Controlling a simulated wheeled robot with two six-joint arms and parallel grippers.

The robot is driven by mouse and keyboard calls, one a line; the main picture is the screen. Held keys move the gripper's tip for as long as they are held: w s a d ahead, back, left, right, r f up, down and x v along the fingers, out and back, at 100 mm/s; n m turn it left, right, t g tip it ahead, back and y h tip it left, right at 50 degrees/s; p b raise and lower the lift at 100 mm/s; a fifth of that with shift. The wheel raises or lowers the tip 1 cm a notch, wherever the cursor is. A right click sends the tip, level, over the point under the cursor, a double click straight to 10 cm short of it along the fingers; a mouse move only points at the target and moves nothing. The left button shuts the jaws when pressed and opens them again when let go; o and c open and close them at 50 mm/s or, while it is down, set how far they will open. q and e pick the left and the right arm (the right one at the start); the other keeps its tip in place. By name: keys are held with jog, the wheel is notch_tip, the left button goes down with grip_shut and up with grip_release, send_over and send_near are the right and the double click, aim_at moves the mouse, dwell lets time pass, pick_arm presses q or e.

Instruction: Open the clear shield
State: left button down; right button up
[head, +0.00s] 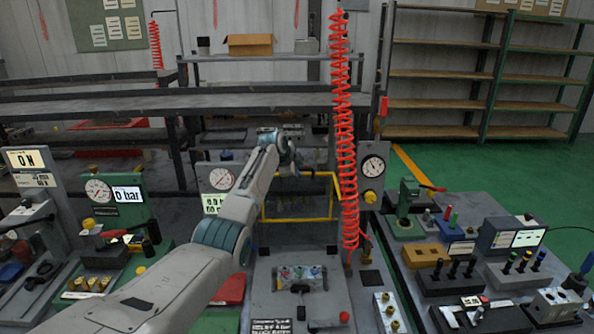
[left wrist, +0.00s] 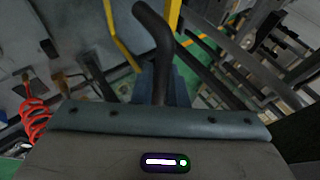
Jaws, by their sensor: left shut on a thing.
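The clear shield (head: 298,219) shows as a yellow-edged frame over the middle station of the bench in the head view. Its pane is hard to make out. In the left wrist view a yellow edge (left wrist: 122,42) of it runs beside a dark bent handle (left wrist: 155,35). My left gripper (head: 300,170) reaches over the station to the top of the yellow frame. Its jaws (left wrist: 165,85) are shut on the dark handle, and the fingertips are partly hidden by it. My right gripper is not in view.
A red coiled hose (head: 344,120) hangs just right of the shield. A round gauge (head: 373,166) stands behind the hose. A panel with small valves (head: 300,277) lies in front of the shield. Crowded stations flank it on both sides.

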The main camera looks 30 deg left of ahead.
pick_arm(q)
jog(key=shift+f, duration=0.1)
jog(key=c, duration=1.7)
grip_release()
jog(key=shift+c, duration=0.2)
jog(key=shift+s, duration=0.15)
jog(key=shift+s+r, duration=0.35)
jog(key=shift+r, duration=0.2)
jog(key=b+v, duration=0.3)
jog(key=v, duration=0.6)
jog(key=shift+s+r, duration=0.15)
